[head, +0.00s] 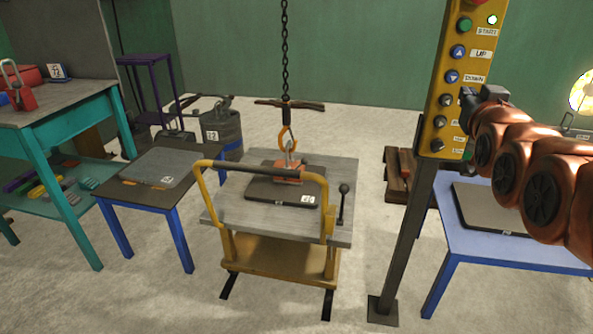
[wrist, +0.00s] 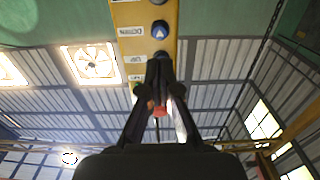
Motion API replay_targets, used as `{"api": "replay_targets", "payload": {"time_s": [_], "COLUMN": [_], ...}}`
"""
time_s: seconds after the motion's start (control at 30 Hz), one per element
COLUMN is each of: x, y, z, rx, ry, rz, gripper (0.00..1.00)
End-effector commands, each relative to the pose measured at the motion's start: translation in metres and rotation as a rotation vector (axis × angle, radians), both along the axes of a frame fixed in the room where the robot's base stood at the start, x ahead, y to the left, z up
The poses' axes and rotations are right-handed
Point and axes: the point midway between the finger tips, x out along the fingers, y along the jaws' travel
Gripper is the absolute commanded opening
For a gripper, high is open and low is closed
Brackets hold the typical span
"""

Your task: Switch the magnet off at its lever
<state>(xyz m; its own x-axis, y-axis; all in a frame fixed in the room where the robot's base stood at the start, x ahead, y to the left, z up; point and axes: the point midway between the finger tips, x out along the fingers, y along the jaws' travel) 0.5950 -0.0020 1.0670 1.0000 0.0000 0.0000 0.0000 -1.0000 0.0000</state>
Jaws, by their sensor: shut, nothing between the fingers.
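An orange-red magnet (head: 288,174) sits on a dark plate (head: 265,190) with a white label, on the grey cart top (head: 230,213). An orange hook (head: 286,138) on a hanging chain meets the grey shackle above the magnet. A lever with a black knob (head: 343,189) stands at the cart's right edge; whether it belongs to the magnet or the cart I cannot tell. My gripper (head: 468,104) is shut and empty at the yellow button panel (head: 438,105), far right of the magnet and above it. The wrist view shows its closed fingers (wrist: 160,68) before the panel's buttons; contact is unclear.
The panel stands on a dark post (head: 405,235) between the cart and a blue table (head: 500,240) bearing a grey plate. The cart's yellow handle (head: 207,195) rises in front of the magnet. A low blue-legged table (head: 125,190) and a teal bench (head: 60,108) stand left.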

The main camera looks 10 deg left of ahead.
Motion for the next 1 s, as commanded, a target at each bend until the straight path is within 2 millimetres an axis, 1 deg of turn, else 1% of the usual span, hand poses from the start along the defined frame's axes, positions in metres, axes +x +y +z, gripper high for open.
{"api": "replay_targets", "payload": {"time_s": [0.3, 0.43, 0.6, 0.87, 1.0], "x": [-0.037, -0.047, -0.052, -0.052, -0.054], "y": [0.000, 0.000, 0.000, 0.000, 0.000], "z": [0.001, 0.000, 0.000, 0.000, 0.003], "rx": [0.000, 0.000, 0.000, 0.000, 0.000], "ry": [-0.002, 0.000, -0.001, 0.001, 0.036], "rz": [0.000, 0.000, 0.000, 0.000, -0.001], "gripper": [0.00, 0.00, 0.00, 0.00, 0.00]}}
